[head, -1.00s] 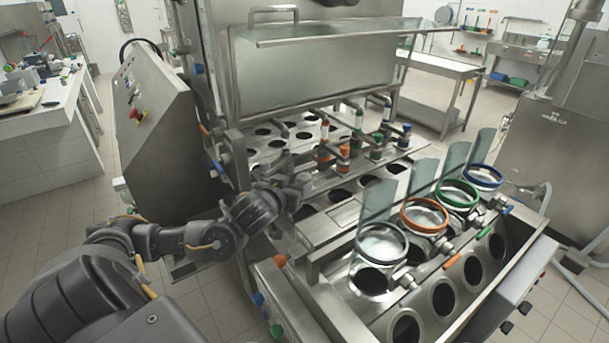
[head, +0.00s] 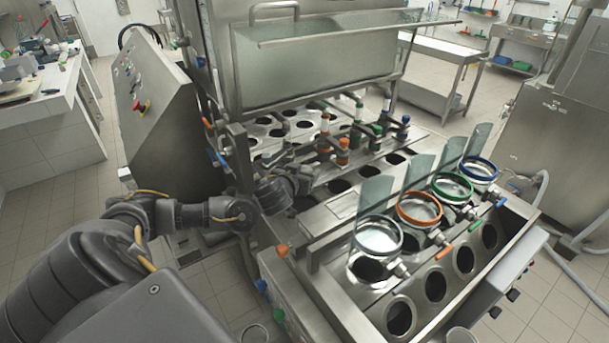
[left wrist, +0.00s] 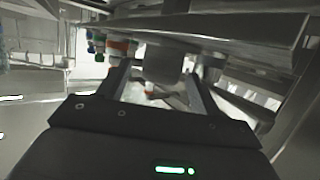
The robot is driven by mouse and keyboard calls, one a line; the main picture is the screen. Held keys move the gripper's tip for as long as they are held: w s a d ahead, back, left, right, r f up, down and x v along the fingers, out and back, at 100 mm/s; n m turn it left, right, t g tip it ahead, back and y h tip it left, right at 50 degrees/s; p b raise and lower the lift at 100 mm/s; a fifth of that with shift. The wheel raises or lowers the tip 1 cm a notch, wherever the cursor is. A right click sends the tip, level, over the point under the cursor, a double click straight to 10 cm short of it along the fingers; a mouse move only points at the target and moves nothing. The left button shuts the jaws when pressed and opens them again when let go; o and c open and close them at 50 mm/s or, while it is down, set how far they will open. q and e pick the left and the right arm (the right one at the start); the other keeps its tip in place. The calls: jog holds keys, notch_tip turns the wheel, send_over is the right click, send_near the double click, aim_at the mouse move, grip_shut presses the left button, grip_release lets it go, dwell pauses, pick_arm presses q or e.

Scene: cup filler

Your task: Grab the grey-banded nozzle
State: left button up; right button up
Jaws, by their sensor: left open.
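My left gripper (head: 302,180) is open beside the row of nozzles at the filling machine. In the left wrist view its two fingers (left wrist: 158,92) point forward, with a grey cylindrical piece (left wrist: 163,62) showing between and beyond them. This may be the grey-banded nozzle; I cannot tell for sure. In the head view the gripper covers the place at the left end of the nozzle row. To its right stand the orange-banded nozzle (head: 342,152), the green-banded nozzle (head: 376,142) and the blue-banded nozzle (head: 404,129). My right gripper is not in view.
A row of hinged rings, with the dark ring (head: 378,234) nearest, stands over the cup holes at the front right. A tilted control panel (head: 150,105) rises left of my gripper. A clear guard (head: 310,70) hangs above the nozzles. The floor at left is free.

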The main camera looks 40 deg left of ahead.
pick_arm(q)
jog(key=c, duration=1.4)
